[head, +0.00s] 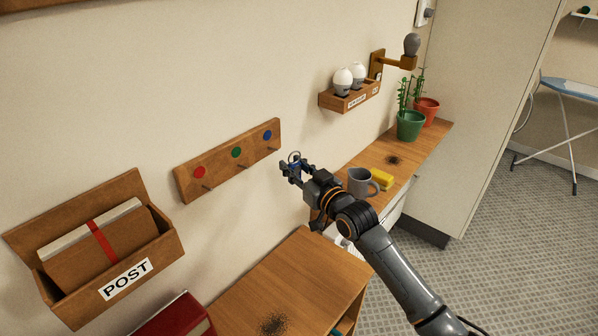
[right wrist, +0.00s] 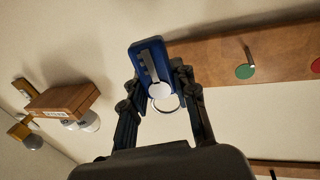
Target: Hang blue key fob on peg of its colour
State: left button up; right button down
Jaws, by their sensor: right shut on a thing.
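My right gripper (head: 293,170) is shut on the blue key fob (right wrist: 147,56), beside the right end of the peg board. The fob's metal ring (right wrist: 166,97) shows between the fingers in the right wrist view, and a small part of it shows in the head view. The wooden peg board (head: 221,172) is on the wall, with a red dot (head: 199,172), a green dot (head: 236,152) and a blue dot (head: 267,135), each with a peg below. In the right wrist view the blue dot is hidden behind the fob or gripper. My left gripper is not in view.
A POST box (head: 160,248) with papers hangs at lower left. A small shelf (head: 350,98) holds two white objects.

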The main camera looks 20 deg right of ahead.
jog(key=shift+w+a+f+b, duration=0.15)
jog(key=shift+w+a+b, duration=0.15)
jog(key=shift+w, duration=0.3)
jog(key=w+b, duration=0.1)
jog(key=w+a+b, duration=0.2)
jog(key=shift+w+a+f, duration=0.2)
jog(key=shift+w+a, duration=0.05)
jog(key=shift+w, duration=0.05)
jog(key=shift+a, duration=0.25)
jog(key=shift+a, duration=0.1)
